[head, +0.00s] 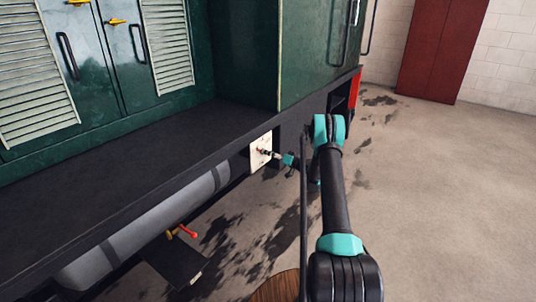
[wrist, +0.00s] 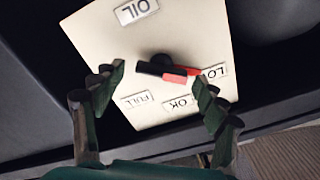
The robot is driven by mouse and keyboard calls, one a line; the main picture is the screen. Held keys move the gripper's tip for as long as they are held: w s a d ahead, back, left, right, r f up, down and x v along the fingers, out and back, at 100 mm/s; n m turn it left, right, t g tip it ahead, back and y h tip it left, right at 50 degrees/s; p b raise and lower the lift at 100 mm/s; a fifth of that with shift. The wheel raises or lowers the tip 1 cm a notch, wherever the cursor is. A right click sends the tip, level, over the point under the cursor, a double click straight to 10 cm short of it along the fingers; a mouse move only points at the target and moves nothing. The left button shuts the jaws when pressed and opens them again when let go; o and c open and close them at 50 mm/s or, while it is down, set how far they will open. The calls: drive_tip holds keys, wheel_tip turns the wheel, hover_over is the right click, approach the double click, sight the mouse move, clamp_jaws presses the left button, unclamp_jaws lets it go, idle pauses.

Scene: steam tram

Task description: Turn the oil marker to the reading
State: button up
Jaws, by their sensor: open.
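The cream oil plate (wrist: 105,45) fills the middle of the wrist view, with labels OIL (wrist: 136,11), FULL (wrist: 137,99), OK (wrist: 178,103) and LOW (wrist: 216,71). The oil marker (wrist: 174,77) is a black bar with a red part on a dark pivot. Its red end lies toward LOW, partly over that label. My gripper (wrist: 158,82) is open, its fingers on either side of the marker and apart from it. In the head view the plate (head: 256,160) hangs at the tram's side, with my gripper (head: 271,155) in front of it.
The green tram body (head: 245,50) and its dark running board (head: 110,145) rise behind the plate. A grey cylinder tank (head: 150,225) and a red-handled tap (head: 188,232) sit below the board. Open floor (head: 440,200) lies to the right.

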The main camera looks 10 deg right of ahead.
drive_tip(key=shift+w+a, duration=0.4)
drive_tip(key=shift+a, duration=0.05)
drive_tip(key=c, duration=1.1)
drive_tip(key=shift+c, duration=0.2)
drive_tip(key=m, duration=1)
drive_tip(key=shift+d+f+m, duration=0.1)
drive_tip(key=shift+f+m, duration=0.05)
drive_tip(key=shift+m, duration=0.15)
